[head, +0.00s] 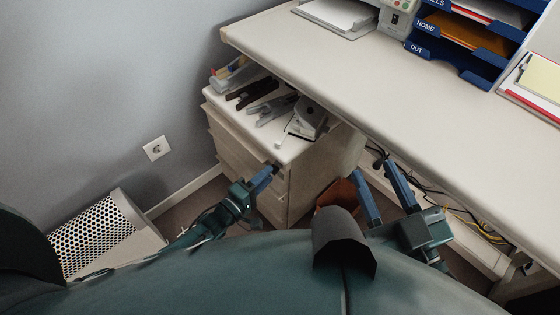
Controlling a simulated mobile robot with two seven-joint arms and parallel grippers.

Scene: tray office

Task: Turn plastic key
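A pale drawer cabinet (242,161) stands below the desk in the head view. My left gripper (272,170) is at the top front of the cabinet, close to its right edge. Its blue fingers overlap in this view, so I cannot tell whether they are open or shut. A small dark spot shows at its fingertips. I cannot make out a plastic key there; it may be hidden by the fingers or too small to see. My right gripper (373,168) is open and empty, its two blue fingers apart, below the desk's front edge.
Staplers (272,108) and a hole punch (308,117) lie on the cabinet top. The desk (400,95) overhangs on the right, with blue letter trays (455,55). Cables (470,215) hang beneath. A perforated bin (92,237) stands at lower left.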

